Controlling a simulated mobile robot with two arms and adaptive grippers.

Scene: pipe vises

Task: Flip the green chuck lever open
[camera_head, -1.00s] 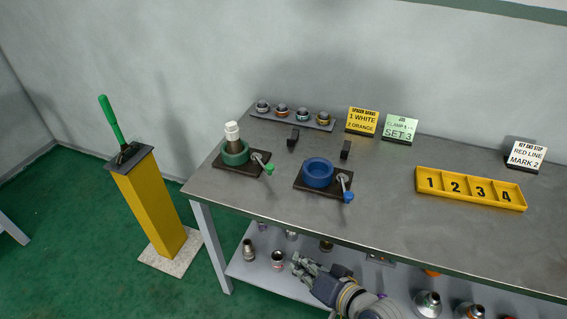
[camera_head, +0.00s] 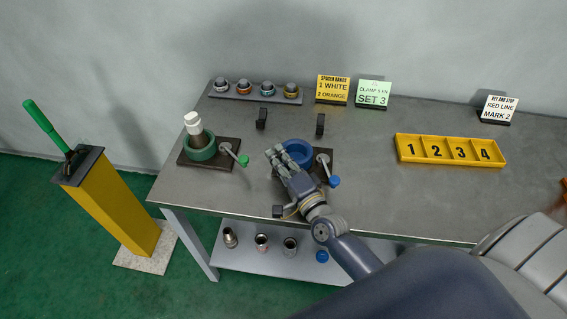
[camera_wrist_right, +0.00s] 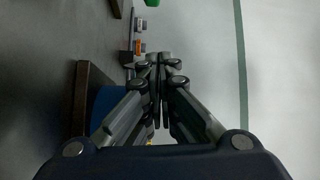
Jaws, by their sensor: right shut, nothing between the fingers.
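The green chuck (camera_head: 200,149) sits on a dark base plate on the left part of the bench, with a white-topped dark fitting (camera_head: 194,126) standing in it. Its lever (camera_head: 235,154), a metal arm with a green knob, is on the chuck's right side, the knob toward the front right. My right gripper (camera_head: 276,152) is shut and empty, to the right of the green knob and in front of the blue chuck (camera_head: 297,152), which it partly hides. In the right wrist view my fingers (camera_wrist_right: 160,65) are together, with nothing between them. My left gripper is not in view.
The blue chuck's lever (camera_head: 328,172) is close on my gripper's right. Two small dark blocks (camera_head: 261,118) stand behind the chucks. A rack of rings (camera_head: 255,93), signs (camera_head: 333,89) and a yellow numbered tray (camera_head: 450,151) are farther back and right. A green-handled lever post (camera_head: 105,205) stands left.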

